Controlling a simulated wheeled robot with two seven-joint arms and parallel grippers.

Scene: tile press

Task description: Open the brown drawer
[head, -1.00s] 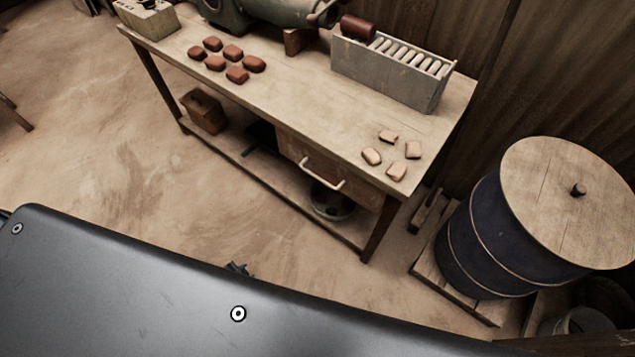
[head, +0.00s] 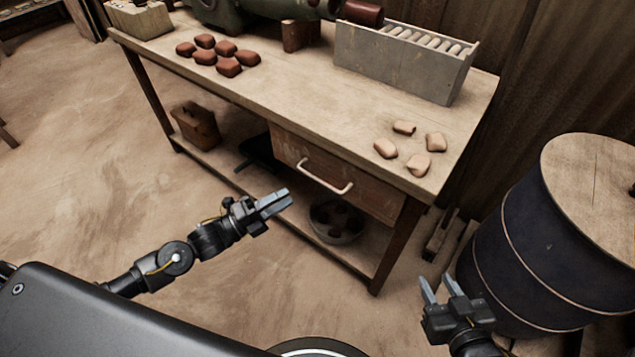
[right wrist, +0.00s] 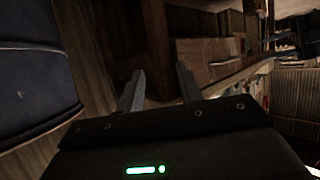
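The brown drawer (head: 372,193) sits under the tabletop at the right part of the workbench. Its front looks flush with the bench, so it appears shut. A pale bar handle (head: 325,179) runs across its front. My left gripper (head: 275,203) is in front of the bench, left of and below the handle, apart from it. Its fingers look close together, and I cannot tell whether a gap is between them. My right gripper (head: 441,288) is open and empty, right of and below the drawer. Its spread fingers also show in the right wrist view (right wrist: 158,88).
The workbench (head: 290,110) carries red lumps (head: 204,57), pale lumps (head: 418,164) and a grey metal box (head: 395,70). A bowl (head: 337,222) and a wooden box (head: 196,125) are on its lower shelf. A dark blue barrel (head: 520,240) stands at the right. The floor before the bench is clear.

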